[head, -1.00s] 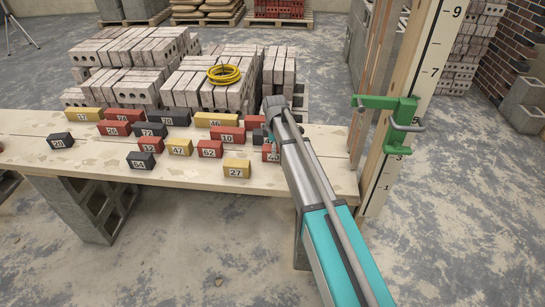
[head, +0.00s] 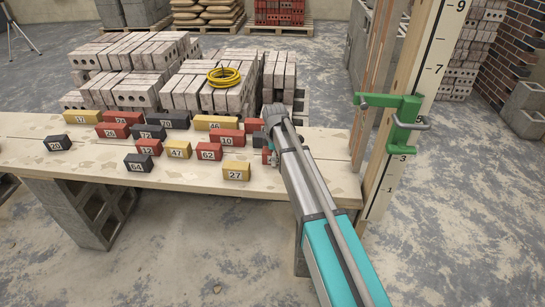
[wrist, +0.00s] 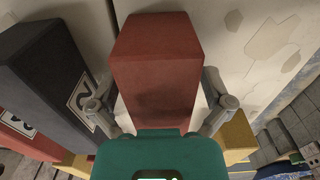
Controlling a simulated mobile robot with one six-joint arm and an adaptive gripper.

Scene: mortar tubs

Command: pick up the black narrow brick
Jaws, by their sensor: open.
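Several black bricks lie on the wooden plank table: one at the far left (head: 57,144), one at the front (head: 139,163), one mid-row (head: 149,131), a longer one behind (head: 168,119), and one beside my gripper (head: 259,139), partly hidden by it. My gripper (wrist: 160,108) is open, over the right end of the rows. In the wrist view its fingers stand on either side of a red brick (wrist: 156,62), which is not gripped. A dark numbered brick (wrist: 50,75) stands just left of the left finger. I cannot tell which black brick is the narrow one.
Red and yellow bricks, including a yellow one (head: 236,170) at the front, sit close around the black ones. A wooden post with a green clamp (head: 403,110) rises at the right. Grey block stacks (head: 130,90) stand behind the table (head: 80,182). Its front edge is clear.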

